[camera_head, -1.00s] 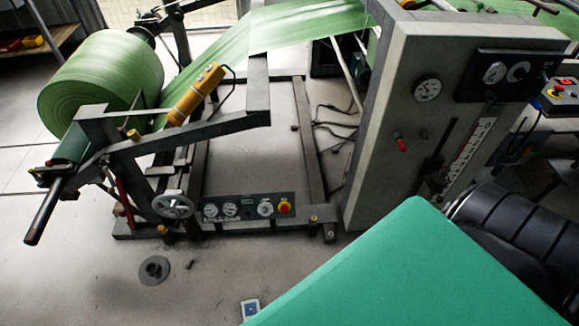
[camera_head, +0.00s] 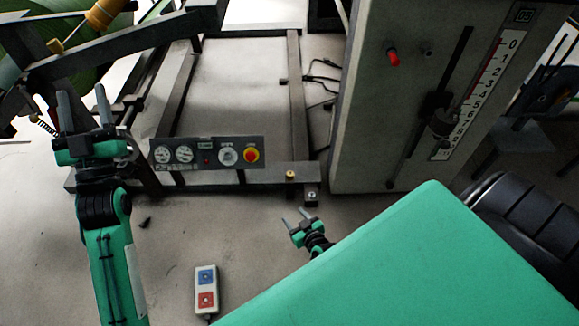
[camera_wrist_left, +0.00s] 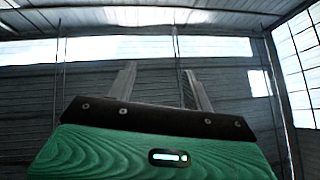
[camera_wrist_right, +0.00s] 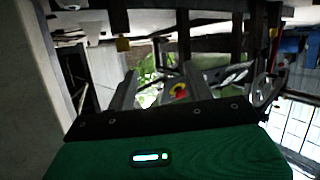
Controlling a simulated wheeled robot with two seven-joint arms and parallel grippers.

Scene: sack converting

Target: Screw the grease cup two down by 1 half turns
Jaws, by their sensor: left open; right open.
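Small yellow caps that look like grease cups show on the dark unwind frame. One yellow cap (camera_head: 55,46) sits on the upper left arm of the frame; another (camera_head: 291,174) stands on the low front rail at its right end. I cannot tell which is cup two. My left gripper (camera_head: 83,96) is open and empty, pointing up, below the upper cap and apart from it. My right gripper (camera_head: 292,216) is open and empty, just in front of and below the rail cap. The right wrist view shows a yellow cap (camera_wrist_right: 123,44) beyond the fingers. The left wrist view shows only walls and roof.
A control panel (camera_head: 207,153) with gauges and a red button is on the front rail. A grey cabinet (camera_head: 365,120) stands to the right. A green surface (camera_head: 410,265) fills the lower right and hides part of my right arm. A button box (camera_head: 206,288) lies on the floor.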

